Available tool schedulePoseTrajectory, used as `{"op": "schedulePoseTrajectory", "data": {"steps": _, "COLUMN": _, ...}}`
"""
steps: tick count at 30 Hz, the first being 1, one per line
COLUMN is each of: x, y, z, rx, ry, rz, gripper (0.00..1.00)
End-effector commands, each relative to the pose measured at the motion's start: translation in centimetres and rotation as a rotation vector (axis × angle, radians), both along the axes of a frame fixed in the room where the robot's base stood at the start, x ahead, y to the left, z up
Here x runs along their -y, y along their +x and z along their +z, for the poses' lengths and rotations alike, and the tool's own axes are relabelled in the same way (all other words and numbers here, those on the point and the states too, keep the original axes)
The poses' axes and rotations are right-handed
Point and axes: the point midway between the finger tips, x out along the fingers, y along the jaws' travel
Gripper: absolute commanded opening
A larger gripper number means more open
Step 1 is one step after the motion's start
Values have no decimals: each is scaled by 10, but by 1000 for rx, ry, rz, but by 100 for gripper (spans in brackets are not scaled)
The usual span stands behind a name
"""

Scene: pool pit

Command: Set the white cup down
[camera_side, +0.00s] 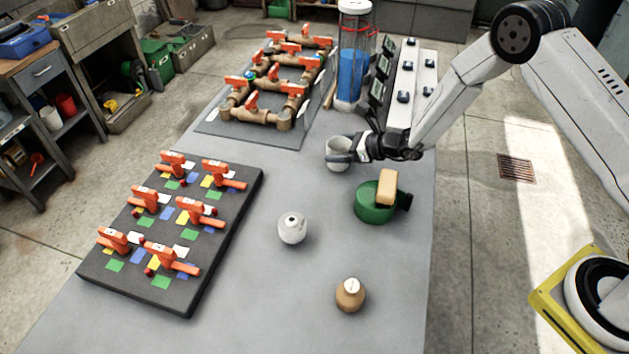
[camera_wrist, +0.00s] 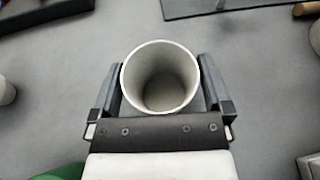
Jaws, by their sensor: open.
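The white cup (camera_side: 337,146) is upright at the right part of the grey table, behind the green round object. My gripper (camera_side: 345,156) is at its near side, low over the table. In the wrist view, the cup (camera_wrist: 161,78) shows its open rim from above, with an empty inside. It sits between the two fingers of my gripper (camera_wrist: 161,90), which are open on either side of it. The cup's base appears to be on the table, but my fingers partly hide it.
A green round object (camera_side: 371,207) with a tan block (camera_side: 387,187) on it stands close in front of my gripper. A white round object (camera_side: 292,229) and a brown one (camera_side: 350,298) stand nearer. The pipe rig (camera_side: 270,95) and a clear blue-filled column (camera_side: 352,70) stand behind.

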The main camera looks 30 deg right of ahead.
Motion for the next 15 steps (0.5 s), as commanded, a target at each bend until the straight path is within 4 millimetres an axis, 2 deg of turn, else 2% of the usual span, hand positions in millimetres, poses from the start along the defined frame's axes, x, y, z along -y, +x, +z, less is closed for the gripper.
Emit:
{"op": "schedulePoseTrajectory", "data": {"steps": 7, "x": 12, "y": -14, "z": 7, "rx": -1, "ry": 0, "rz": -3, "gripper": 100}}
{"op": "schedulePoseTrajectory", "data": {"steps": 15, "x": 33, "y": -41, "z": 22, "rx": 0, "ry": 1, "rz": -4, "gripper": 100}}
